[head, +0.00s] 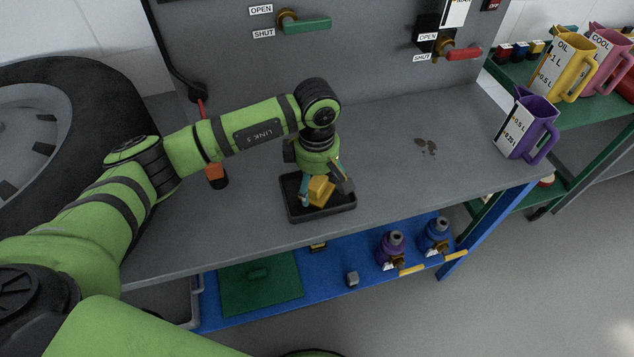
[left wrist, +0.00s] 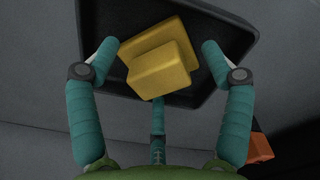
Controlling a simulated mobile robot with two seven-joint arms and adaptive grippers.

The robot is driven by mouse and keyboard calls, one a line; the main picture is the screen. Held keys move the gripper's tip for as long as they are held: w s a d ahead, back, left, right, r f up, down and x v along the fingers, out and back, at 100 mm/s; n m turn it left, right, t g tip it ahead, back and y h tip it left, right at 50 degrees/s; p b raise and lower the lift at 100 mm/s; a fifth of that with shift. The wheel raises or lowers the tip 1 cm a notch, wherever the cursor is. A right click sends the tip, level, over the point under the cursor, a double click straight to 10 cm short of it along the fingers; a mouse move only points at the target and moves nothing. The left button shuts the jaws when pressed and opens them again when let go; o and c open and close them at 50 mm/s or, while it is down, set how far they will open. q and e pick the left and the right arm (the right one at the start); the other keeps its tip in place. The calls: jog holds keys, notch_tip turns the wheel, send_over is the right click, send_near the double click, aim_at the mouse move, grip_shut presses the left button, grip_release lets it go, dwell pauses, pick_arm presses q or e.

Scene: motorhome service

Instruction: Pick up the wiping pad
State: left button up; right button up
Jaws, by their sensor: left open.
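The wiping pad (head: 320,189) is a yellow block with a raised grip, lying in a shallow black tray (head: 325,214) on the grey bench. In the left wrist view the pad (left wrist: 160,70) sits between the spread fingers, with the tray (left wrist: 200,98) beneath it. My left gripper (head: 322,190) points down over the tray from above. Its teal fingers (left wrist: 160,52) are open on either side of the pad, with visible gaps to it. Part of the pad is hidden by the fingers in the head view. My right gripper is not in view.
Dark spots (head: 426,146) mark the bench to the right, near a purple jug (head: 527,127). Green-handled (head: 306,26) and red-handled (head: 462,54) valves sit on the back panel. An orange-and-black tool (head: 215,175) stands left of the tray. A blue lower shelf (head: 330,287) holds bottles.

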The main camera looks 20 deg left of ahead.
pick_arm(q)
jog(key=shift+f, duration=0.4)
jog(key=c, duration=1)
jog(key=shift+r, duration=0.15)
